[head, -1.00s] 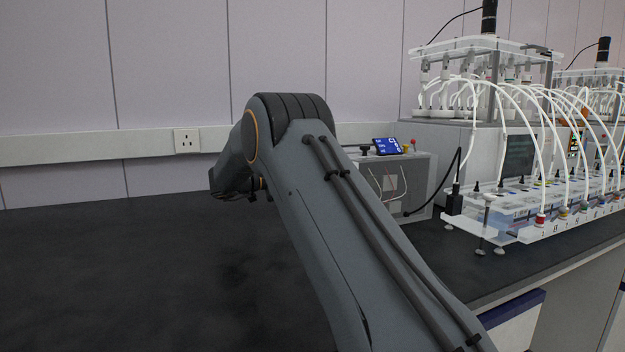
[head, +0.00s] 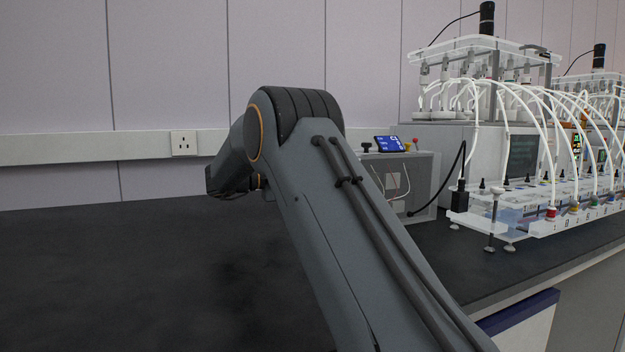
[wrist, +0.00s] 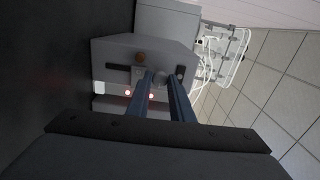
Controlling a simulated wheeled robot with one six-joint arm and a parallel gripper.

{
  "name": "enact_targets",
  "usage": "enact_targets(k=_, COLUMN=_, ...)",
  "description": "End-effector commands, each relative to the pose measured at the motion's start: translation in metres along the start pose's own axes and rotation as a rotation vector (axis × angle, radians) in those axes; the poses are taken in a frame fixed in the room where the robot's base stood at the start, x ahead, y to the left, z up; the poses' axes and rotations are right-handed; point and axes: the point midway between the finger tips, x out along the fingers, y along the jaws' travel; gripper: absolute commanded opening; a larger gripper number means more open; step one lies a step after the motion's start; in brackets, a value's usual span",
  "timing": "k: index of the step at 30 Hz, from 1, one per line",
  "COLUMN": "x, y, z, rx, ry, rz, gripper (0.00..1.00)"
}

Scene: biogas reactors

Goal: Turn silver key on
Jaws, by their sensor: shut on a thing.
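In the wrist view, my gripper (wrist: 161,78) has its two blue-grey fingers at one face of a grey control box (wrist: 115,47). A small, rounded silver-grey piece, seemingly the silver key (wrist: 160,77), shows between the fingertips. The fingers are shut on it. The picture is too small to tell which way the key is turned. In the head view, the control box (head: 425,170) stands on the bench behind my arm. My gripper and the key are hidden there.
In the head view, a blue-screened display (head: 389,144) sits on the box. Reactors with white tubes (head: 535,130) stand to its right. The dark bench (head: 120,270) is clear at left.

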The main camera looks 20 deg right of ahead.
Motion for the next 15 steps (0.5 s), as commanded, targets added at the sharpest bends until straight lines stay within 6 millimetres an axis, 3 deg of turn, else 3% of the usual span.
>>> enact_targets(k=15, x=-0.0002, y=0.0006, z=-0.0002, rx=0.037, ry=0.0, rz=0.001, gripper=0.0)
